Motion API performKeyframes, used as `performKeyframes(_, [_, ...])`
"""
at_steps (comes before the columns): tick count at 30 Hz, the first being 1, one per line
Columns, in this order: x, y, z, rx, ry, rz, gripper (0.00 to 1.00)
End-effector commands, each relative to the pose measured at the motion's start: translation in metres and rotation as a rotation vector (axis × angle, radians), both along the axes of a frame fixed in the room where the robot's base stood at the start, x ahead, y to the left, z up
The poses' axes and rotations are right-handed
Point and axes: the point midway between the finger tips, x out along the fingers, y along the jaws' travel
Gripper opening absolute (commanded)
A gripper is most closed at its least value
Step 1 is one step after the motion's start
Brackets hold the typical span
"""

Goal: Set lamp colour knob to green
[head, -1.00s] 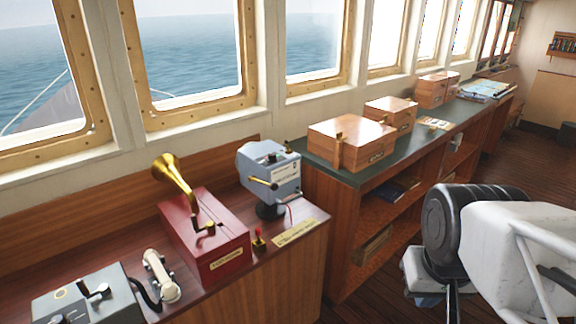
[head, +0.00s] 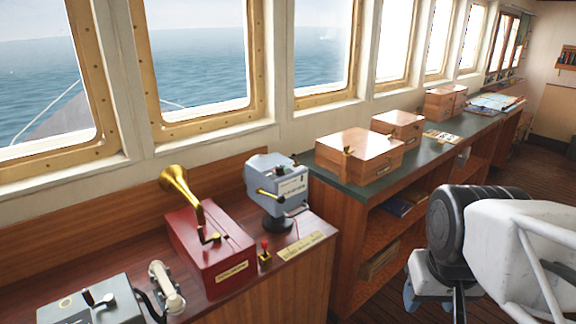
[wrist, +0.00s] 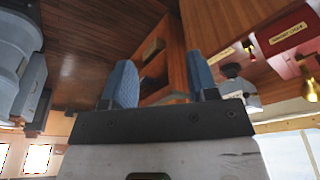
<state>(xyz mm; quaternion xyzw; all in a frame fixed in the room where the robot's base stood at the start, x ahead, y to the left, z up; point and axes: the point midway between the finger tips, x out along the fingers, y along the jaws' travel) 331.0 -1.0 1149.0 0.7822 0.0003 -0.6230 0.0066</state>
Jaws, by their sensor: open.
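A blue-grey box (head: 277,186) on a dark round foot stands on the wooden console. In the wrist view part of a grey device (wrist: 240,88) shows beyond the right finger. My gripper (wrist: 162,82) is open and empty, its two blue fingers apart. In the head view it hangs low at the right, partly hidden by my arm, well away from the box.
A red box with a brass horn (head: 213,245) stands left of the blue-grey box. A small red-topped switch (head: 265,255) is close by. A handset (head: 165,288) and grey lever unit (head: 90,302) are front left. Wooden cases (head: 358,153) sit on the shelf unit. Floor between is open.

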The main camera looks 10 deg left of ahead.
Motion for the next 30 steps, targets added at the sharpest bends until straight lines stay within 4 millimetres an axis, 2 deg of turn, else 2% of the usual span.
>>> performKeyframes(8, [0.054,0.013,0.028,-0.013,0.023,0.094,0.57])
performKeyframes(18, [0.136,0.038,0.060,-0.031,0.055,0.237,0.57])
performKeyframes(30, [0.234,0.079,0.082,-0.052,0.092,0.405,0.57])
